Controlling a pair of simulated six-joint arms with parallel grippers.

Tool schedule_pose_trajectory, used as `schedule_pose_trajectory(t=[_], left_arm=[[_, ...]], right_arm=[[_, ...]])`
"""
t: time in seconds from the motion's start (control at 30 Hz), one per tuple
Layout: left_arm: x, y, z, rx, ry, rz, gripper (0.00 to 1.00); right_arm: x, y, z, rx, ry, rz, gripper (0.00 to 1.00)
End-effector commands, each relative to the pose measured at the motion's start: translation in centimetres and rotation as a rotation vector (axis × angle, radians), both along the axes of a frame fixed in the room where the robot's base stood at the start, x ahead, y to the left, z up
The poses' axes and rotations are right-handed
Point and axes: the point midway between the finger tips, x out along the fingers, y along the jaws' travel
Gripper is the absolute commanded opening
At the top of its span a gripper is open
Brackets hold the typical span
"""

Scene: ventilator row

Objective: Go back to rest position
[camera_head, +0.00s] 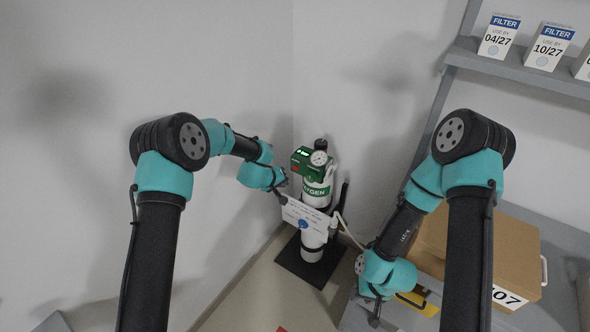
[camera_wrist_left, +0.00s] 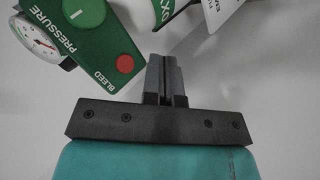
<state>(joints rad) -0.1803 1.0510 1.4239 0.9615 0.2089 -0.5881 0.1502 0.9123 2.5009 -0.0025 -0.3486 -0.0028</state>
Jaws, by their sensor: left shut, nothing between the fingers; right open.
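My left gripper (camera_head: 283,198) is in front of the white and green oxygen cylinder (camera_head: 312,241) in the head view. In the left wrist view its fingers (camera_wrist_left: 166,62) are shut together with nothing between them. They are close to the green regulator box (camera_wrist_left: 92,35), which has a red BLEED button (camera_wrist_left: 124,63) and a pressure gauge (camera_wrist_left: 40,40). I cannot tell whether they touch anything. My right gripper (camera_head: 375,317) points down at the lower right of the head view, near a yellow item (camera_head: 418,303). It is open; its fingertips are small and partly unclear.
The cylinder stands on a black base (camera_head: 293,266) in the wall corner, with a white tag (camera_head: 301,213) and a pale hose (camera_head: 350,232). A cardboard box (camera_head: 508,255) sits on the right-hand surface. Filter boxes (camera_head: 549,47) stand on a shelf (camera_head: 520,73). Floor in front is mostly clear.

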Motion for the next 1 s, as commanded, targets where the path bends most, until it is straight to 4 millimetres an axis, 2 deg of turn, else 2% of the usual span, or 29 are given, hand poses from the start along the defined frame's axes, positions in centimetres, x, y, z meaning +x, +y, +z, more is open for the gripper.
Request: schedule_pose_trajectory(t=[0.5,0.67,0.77,0.87,1.0], left_arm=[[-0.3,0.1,-0.1,0.001,0.001,-0.001,0.00],[-1.4,1.4,-1.3,0.028,0.025,0.004,0.00],[-3.5,3.6,-3.2,0.070,0.066,0.010,0.00],[-6.7,6.7,-5.7,0.132,0.118,0.012,0.00],[-12.6,11.4,-9.0,0.219,0.199,0.006,0.00]], right_arm=[[0.0,0.0,0.0,0.000,0.000,0.000,0.43],[0.0,0.0,0.0,0.000,0.000,0.000,0.43],[0.0,0.0,0.0,0.000,0.000,0.000,0.43],[0.0,0.0,0.0,0.000,0.000,0.000,0.43],[0.0,0.0,0.0,0.000,0.000,0.000,0.43]])
